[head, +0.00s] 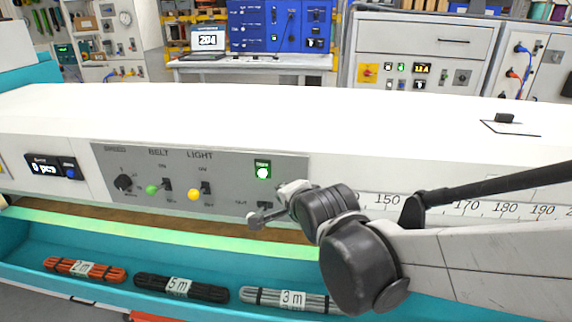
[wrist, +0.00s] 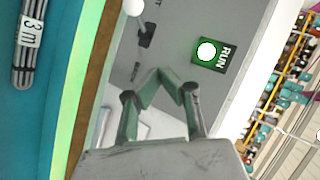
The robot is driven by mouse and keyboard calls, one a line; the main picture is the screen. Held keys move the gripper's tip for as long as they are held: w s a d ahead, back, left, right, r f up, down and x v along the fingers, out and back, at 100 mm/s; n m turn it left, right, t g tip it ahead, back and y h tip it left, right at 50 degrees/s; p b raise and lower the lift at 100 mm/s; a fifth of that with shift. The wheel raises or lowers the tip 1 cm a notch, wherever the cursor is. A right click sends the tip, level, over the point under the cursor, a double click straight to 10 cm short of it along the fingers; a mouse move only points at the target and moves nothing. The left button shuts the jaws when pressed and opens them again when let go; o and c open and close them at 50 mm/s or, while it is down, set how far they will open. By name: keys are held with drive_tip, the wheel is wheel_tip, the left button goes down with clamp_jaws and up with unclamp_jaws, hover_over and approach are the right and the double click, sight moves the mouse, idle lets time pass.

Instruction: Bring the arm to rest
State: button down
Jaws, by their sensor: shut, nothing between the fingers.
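My gripper (wrist: 158,76) is shut and empty in the wrist view, its fingers meeting in front of the grey control panel (wrist: 185,20). In the head view my gripper (head: 259,218) is at the panel's lower right, below the RUN button (head: 263,171), which is lit green. The RUN button also shows in the wrist view (wrist: 207,51), to the right of and above the fingers. I cannot tell whether the fingers touch the panel. A small switch (head: 265,205) on the panel is partly hidden by my gripper.
The panel carries a speed knob (head: 123,183), a green-tipped belt lever (head: 152,190) and a yellow-tipped light lever (head: 194,194). Cable bundles marked 2 m (head: 84,269), 5 m (head: 180,287) and 3 m (head: 290,299) lie in the teal trough (head: 60,240) below. The white top (head: 250,115) is mostly clear.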

drive_tip(key=shift+d, duration=0.1)
drive_tip(key=s+d+n+g+h, duration=0.3)
drive_tip(key=s+d+n, duration=0.7)
drive_tip(key=s+d, duration=0.9)
drive_tip(key=shift+s+d+f+n+g+h, duration=0.35)
drive_tip(key=shift+d+f+n+g+h, duration=0.05)
drive_tip(key=shift+d+f+g, duration=0.1)
